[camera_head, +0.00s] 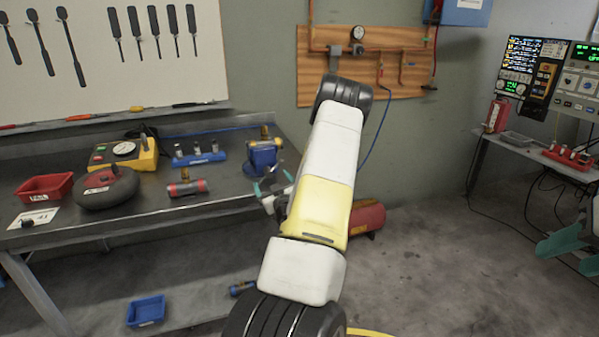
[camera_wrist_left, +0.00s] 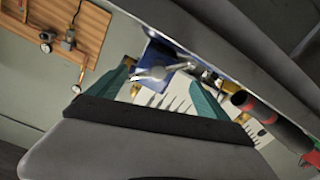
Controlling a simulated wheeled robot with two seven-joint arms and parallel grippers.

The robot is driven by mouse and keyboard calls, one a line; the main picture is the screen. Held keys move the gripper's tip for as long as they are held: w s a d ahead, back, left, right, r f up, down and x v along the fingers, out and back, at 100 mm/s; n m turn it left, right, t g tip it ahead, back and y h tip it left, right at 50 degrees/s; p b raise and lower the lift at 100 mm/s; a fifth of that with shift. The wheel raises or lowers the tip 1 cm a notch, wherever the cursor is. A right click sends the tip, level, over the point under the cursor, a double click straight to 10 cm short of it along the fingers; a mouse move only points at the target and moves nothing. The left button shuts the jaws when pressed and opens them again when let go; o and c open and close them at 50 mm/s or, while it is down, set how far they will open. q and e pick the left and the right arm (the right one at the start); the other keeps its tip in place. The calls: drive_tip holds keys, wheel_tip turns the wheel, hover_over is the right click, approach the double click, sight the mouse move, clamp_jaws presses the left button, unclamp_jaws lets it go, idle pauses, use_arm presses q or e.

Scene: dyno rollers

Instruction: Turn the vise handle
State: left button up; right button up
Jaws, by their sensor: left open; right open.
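The blue vise (camera_head: 262,157) stands on the right end of the dark workbench. In the left wrist view the vise (camera_wrist_left: 158,50) is at top centre, and its silver handle (camera_wrist_left: 165,71) shows between my left gripper's two teal fingers. My left gripper (camera_head: 272,186) is open in front of the vise; it also shows in the left wrist view (camera_wrist_left: 160,88). The fingers are apart on either side of the handle; I cannot tell whether they touch it. My right gripper (camera_head: 572,250) is open and empty at the right edge of the head view.
The workbench (camera_head: 130,226) also holds a red-and-black cylinder (camera_head: 187,187), a blue rack (camera_head: 199,155), a yellow gauge box (camera_head: 124,153), a dark round tool (camera_head: 107,189) and a red bin (camera_head: 44,187). A red tank (camera_head: 367,218) stands behind my left arm.

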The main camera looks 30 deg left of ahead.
sight(269, 175)
use_arm(q)
drive_tip(key=x, duration=0.5)
clamp_jaws()
idle(0.4)
